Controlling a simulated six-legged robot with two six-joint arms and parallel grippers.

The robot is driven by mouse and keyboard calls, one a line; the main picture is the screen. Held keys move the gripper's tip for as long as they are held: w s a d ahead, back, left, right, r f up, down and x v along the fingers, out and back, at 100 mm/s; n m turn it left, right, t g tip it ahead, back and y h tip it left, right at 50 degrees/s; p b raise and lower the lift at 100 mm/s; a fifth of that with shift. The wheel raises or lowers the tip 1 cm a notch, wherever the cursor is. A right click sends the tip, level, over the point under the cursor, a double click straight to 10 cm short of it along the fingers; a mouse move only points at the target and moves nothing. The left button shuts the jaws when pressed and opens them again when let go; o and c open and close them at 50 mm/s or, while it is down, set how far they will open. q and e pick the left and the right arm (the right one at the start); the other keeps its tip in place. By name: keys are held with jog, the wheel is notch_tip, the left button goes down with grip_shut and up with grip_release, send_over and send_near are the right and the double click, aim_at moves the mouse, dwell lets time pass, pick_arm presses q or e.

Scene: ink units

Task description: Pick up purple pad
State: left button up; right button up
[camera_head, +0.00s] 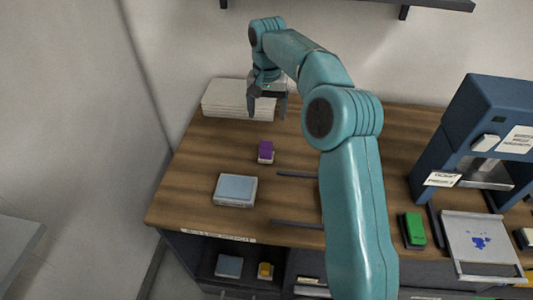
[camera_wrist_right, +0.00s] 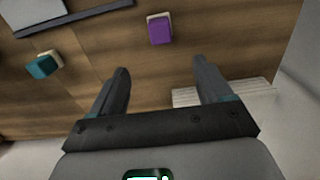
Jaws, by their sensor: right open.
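The purple pad (camera_head: 265,147) is a small purple block with a pale base. It stands on the wooden table, left of the arm in the head view. It also shows in the right wrist view (camera_wrist_right: 160,30), beyond the fingertips and roughly in line with the gap between them. My right gripper (camera_head: 267,111) points down above the back of the table, behind the pad and apart from it. Its two fingers (camera_wrist_right: 161,72) are spread, with nothing between them. My left gripper is not in view.
A light-blue-topped box (camera_head: 235,188) sits in front of the pad. Dark bars (camera_head: 297,224) lie to the right. A teal block (camera_wrist_right: 42,66) shows in the wrist view. A blue machine (camera_head: 480,110) and green block (camera_head: 414,228) stand right.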

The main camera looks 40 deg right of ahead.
send_over(266, 145)
notch_tip(266, 145, down, 5)
jog(key=shift+s+a+r, duration=0.1)
jog(key=shift+a, duration=0.05)
jog(key=f, duration=0.5)
jog(key=shift+w+d, duration=0.25)
jog(key=shift+d, duration=0.15)
jog(key=shift+a, duration=0.25)
jog(key=shift+s+a+f, duration=0.15)
jog(key=shift+s+f, duration=0.05)
jog(key=shift+s, duration=0.05)
jog(key=f, duration=0.4)
jog(key=shift+w+d+f, duration=0.1)
jog(key=shift+d+f, duration=0.1)
jog(key=shift+a+f, duration=0.1)
jog(key=shift+f, duration=0.2)
jog(key=c, duration=1.1)
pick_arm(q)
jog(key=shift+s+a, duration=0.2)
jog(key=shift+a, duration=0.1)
pick_arm(e)
jog(key=shift+c, duration=0.2)
jog(key=shift+r, duration=0.1)
